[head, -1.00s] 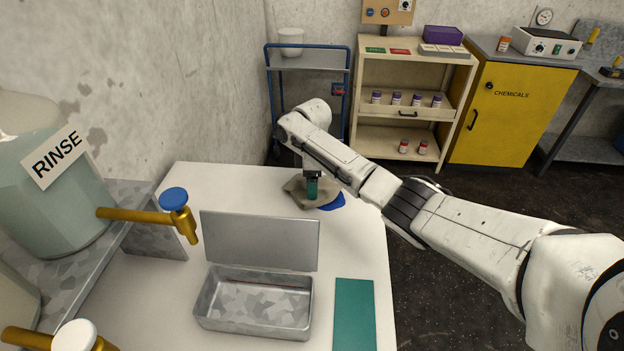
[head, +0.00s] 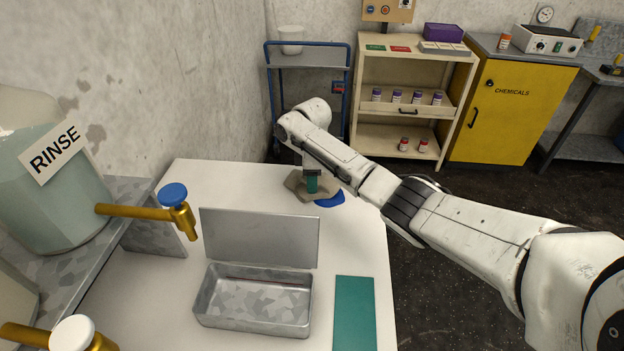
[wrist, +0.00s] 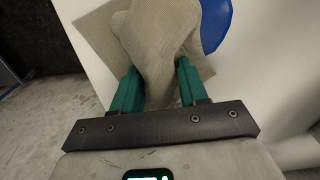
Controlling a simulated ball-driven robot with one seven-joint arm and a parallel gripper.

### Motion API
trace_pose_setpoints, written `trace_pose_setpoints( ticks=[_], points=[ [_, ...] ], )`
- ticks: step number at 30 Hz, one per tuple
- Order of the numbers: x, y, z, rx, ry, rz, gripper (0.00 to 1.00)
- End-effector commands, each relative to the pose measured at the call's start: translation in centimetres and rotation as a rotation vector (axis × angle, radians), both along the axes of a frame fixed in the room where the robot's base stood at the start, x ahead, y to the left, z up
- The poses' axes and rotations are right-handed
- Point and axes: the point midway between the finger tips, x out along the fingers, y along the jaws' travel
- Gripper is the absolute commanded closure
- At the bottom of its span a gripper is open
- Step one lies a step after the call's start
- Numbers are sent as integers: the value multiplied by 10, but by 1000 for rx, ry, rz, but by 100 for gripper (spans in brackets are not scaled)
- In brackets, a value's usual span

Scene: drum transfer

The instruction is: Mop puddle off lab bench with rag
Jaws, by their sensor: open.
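The rag (head: 298,186) is a crumpled grey-beige cloth on the far part of the white bench (head: 230,183). The blue puddle (head: 330,200) lies at its right side, partly covered by the cloth. My gripper (head: 312,187) points down at the rag. In the wrist view its two green fingers (wrist: 158,82) stand apart on either side of a raised fold of the rag (wrist: 160,40). The puddle also shows in the wrist view (wrist: 217,22), beyond the right finger. Whether the fingers touch the fold is unclear.
An open metal tin (head: 255,318) with a raised lid and a green mat (head: 354,312) lie on the near bench. A brass tap (head: 150,214) of the rinse tank (head: 60,190) juts over the left side.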

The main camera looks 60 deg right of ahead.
Motion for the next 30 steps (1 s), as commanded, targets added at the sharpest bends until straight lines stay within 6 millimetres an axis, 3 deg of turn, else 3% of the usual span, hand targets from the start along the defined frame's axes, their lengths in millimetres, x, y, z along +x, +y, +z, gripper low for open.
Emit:
trace_pose_setpoints(
  ticks=[23, 30],
  points=[
    [0, 0, -1, 1, 1, 0, 100],
    [-7, -6, 6, -1, -1, -3, 100]
  ],
)
